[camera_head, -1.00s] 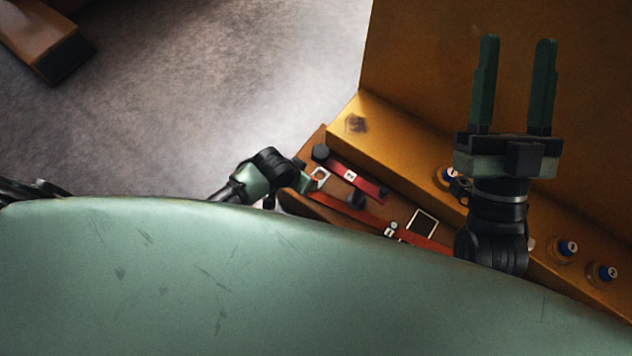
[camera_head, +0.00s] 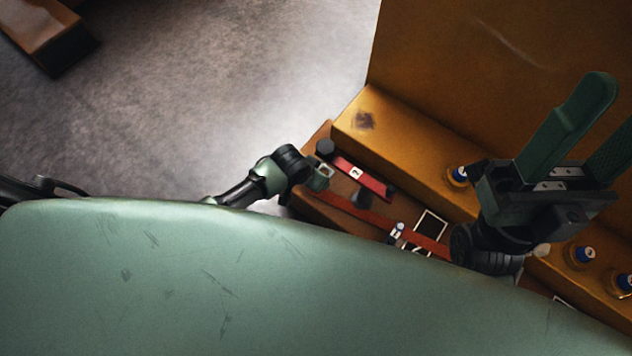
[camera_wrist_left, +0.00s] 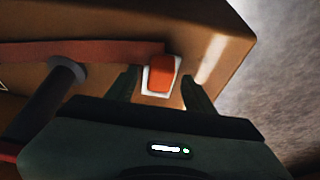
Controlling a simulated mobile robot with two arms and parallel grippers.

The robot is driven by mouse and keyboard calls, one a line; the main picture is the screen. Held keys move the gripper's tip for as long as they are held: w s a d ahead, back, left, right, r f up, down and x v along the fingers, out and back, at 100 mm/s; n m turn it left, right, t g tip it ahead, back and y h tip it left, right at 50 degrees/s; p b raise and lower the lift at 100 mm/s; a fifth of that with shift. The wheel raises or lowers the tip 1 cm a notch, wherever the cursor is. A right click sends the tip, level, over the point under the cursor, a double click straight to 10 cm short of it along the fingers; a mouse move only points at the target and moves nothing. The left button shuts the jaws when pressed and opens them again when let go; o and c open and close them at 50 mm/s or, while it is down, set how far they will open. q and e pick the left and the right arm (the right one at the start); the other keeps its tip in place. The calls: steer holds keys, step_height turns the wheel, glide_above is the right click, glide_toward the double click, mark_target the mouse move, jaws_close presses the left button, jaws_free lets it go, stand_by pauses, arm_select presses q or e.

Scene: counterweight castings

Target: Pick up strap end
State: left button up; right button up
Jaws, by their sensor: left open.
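An orange-red strap (camera_wrist_left: 105,50) runs in from the left in the left wrist view. Its strap end (camera_wrist_left: 161,76) lies over a white-edged square on the brown surface. My left gripper (camera_wrist_left: 160,92) is open, with one finger on each side of the square and strap end; I cannot tell whether they touch. In the head view my left gripper (camera_head: 322,176) is low at the brown bench and hides the strap end; a red strap (camera_head: 350,208) shows beside it. My right gripper (camera_head: 606,118) is open and empty, raised over the ledge at the right.
A second red strap with a white tag (camera_head: 372,181) lies farther back. A dark post (camera_wrist_left: 48,98) stands left of my left gripper. A yellow ledge (camera_head: 405,138) with blue-topped fittings and a tall yellow wall (camera_head: 450,70) bound the bench. Open floor (camera_head: 220,90) lies left.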

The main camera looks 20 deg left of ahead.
arm_select(q)
steer(key=shift+w+f, duration=0.15)
steer(key=shift+f, duration=0.2)
jaws_close()
steer(key=shift+d+r, duration=0.1)
steer(key=shift+r, duration=0.1)
